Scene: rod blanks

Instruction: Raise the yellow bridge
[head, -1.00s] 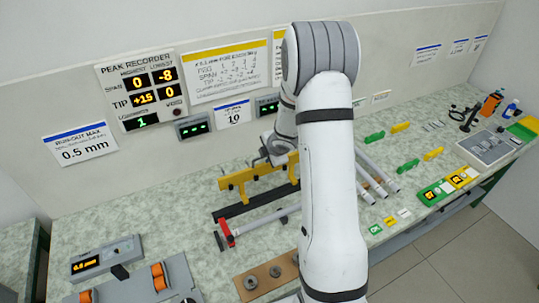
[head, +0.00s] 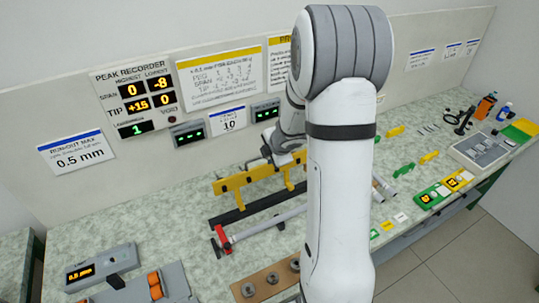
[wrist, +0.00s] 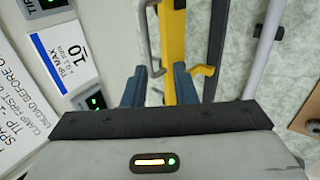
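The yellow bridge (head: 240,181) is a long bar with short legs, standing along the back of the bench above a black rail (head: 254,206). Its right part is hidden behind my arm. My gripper (head: 284,157) is at the bridge's visible right part, its fingers mostly hidden in the head view. In the wrist view, the bridge (wrist: 173,40) runs up the picture with a grey handle (wrist: 151,40) on its left side. My gripper's blue fingers (wrist: 157,76) are apart, with the handle's end and the bar's near end showing between them. I see no grip on the handle.
A silver rod with a red end clamp (head: 222,236) lies in front of the rail. A wooden board with metal rings (head: 266,281) is nearer. A peak recorder panel (head: 136,98) and small green displays (head: 188,132) are on the wall behind.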

